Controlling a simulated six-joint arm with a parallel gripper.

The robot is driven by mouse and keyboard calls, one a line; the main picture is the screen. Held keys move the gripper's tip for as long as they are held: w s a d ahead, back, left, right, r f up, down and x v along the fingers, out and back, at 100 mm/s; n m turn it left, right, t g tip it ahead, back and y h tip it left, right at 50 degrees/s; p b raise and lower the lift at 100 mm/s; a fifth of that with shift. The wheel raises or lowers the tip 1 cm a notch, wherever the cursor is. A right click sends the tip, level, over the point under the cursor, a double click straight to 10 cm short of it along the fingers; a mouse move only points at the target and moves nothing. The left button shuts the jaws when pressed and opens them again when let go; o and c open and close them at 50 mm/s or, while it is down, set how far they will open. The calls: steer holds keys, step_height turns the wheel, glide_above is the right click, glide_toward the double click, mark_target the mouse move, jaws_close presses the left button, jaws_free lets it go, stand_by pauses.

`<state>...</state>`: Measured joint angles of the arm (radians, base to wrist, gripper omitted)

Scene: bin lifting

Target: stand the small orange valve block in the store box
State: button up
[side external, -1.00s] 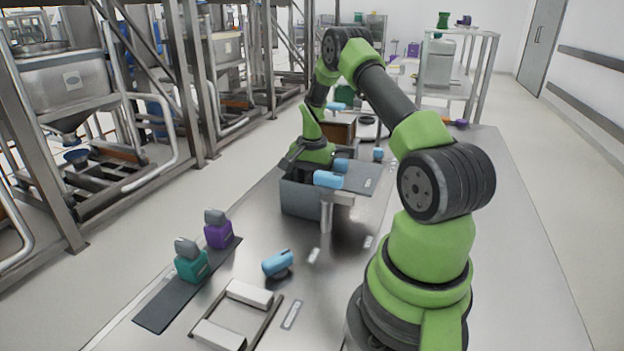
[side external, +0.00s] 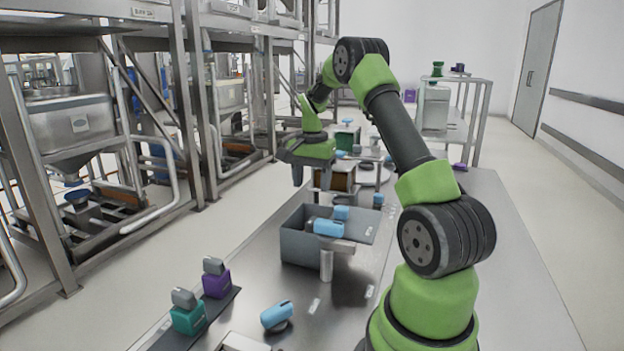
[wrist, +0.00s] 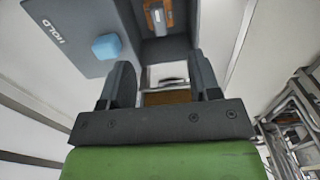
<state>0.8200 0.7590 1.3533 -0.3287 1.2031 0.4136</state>
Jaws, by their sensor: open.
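My gripper (side external: 311,182) is open and raised in the air, above and beyond the grey store box (side external: 298,250) in the side view. In the wrist view, my gripper (wrist: 163,72) has its two dark fingers spread with nothing held between them. The open box's interior (wrist: 180,45) shows at the top of the wrist view. A small orange-brown piece with pale marks (wrist: 150,16) shows there, cut by the top edge. It looks like the valve block, standing or lying I cannot tell. The side view does not show it; the box wall hides the inside.
A grey plate marked HOLD (wrist: 65,35) with a blue block (wrist: 106,47) adjoins the box. A blue cylinder (side external: 328,228) sits on a post by the box. Teal (side external: 187,318) and purple (side external: 216,283) blocks stand on a dark strip. A brown crate (side external: 340,180) is behind.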

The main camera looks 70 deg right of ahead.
steer(key=a+r+n+t, duration=0.3)
steer(key=a+r+n, duration=0.3)
steer(key=a+r, duration=0.8)
steer(key=s+a+n+t+y, duration=0.1)
steer(key=s+a+n+t, duration=0.1)
steer(key=s+a+n, duration=0.2)
steer(key=s+a+n+t+y, duration=0.1)
steer(key=s+a+n+t, duration=0.1)
steer(key=s+a+n, duration=0.2)
steer(key=s+a, duration=0.3)
steer(key=a, duration=0.5)
steer(key=shift+s+a, duration=0.35)
steer(key=shift+s, duration=0.05)
steer(key=shift+o, duration=0.2)
